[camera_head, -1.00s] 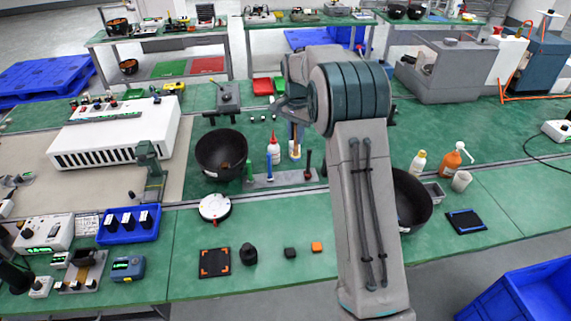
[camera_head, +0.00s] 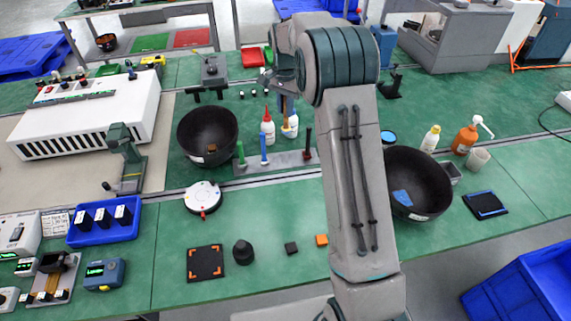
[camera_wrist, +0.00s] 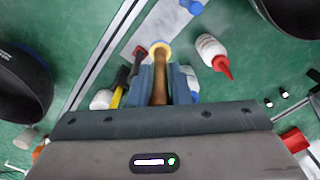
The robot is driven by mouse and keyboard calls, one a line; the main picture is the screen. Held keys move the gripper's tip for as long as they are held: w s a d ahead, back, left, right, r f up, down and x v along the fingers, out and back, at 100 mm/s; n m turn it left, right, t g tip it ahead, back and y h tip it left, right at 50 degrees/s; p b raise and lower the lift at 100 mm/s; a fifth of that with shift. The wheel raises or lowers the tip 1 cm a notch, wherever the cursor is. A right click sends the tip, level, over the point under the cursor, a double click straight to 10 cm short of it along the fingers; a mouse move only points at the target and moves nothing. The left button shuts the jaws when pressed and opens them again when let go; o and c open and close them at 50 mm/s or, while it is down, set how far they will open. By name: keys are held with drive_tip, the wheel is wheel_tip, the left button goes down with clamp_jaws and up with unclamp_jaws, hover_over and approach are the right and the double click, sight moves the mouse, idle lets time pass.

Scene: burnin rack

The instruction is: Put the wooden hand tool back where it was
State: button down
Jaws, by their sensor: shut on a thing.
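In the wrist view my gripper (camera_wrist: 160,88) is shut around a brown wooden handle (camera_wrist: 160,75) with a pale yellowish round end. In the head view my gripper (camera_head: 287,92) is above the far side of a grey tool holder plate (camera_head: 283,162), and the arm covers part of the area. A green tool (camera_head: 240,153), a blue tool (camera_head: 264,148) and a dark red tool (camera_head: 308,144) stand upright on the plate. The wrist view shows the plate (camera_wrist: 168,18) beyond the handle's end. Whether the handle touches the plate cannot be told.
A red-tipped white bottle (camera_head: 267,130) and another white bottle (camera_head: 291,128) stand close behind the plate. A black bowl (camera_head: 205,145) is at left, another black bowl (camera_head: 425,188) at right of my arm.

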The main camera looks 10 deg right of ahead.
wheel_tip(320, 180, down, 3)
drive_tip(key=shift+r+b, duration=0.1)
drive_tip(key=shift+b, duration=0.65)
wheel_tip(320, 180, down, 10)
drive_tip(key=p, duration=0.2)
drive_tip(key=shift+r, duration=0.15)
drive_tip(key=shift+f, duration=0.2)
drive_tip(key=c, duration=1.3)
unclamp_jaws()
drive_tip(key=shift+c, duration=0.2)
drive_tip(key=shift+r, duration=0.15)
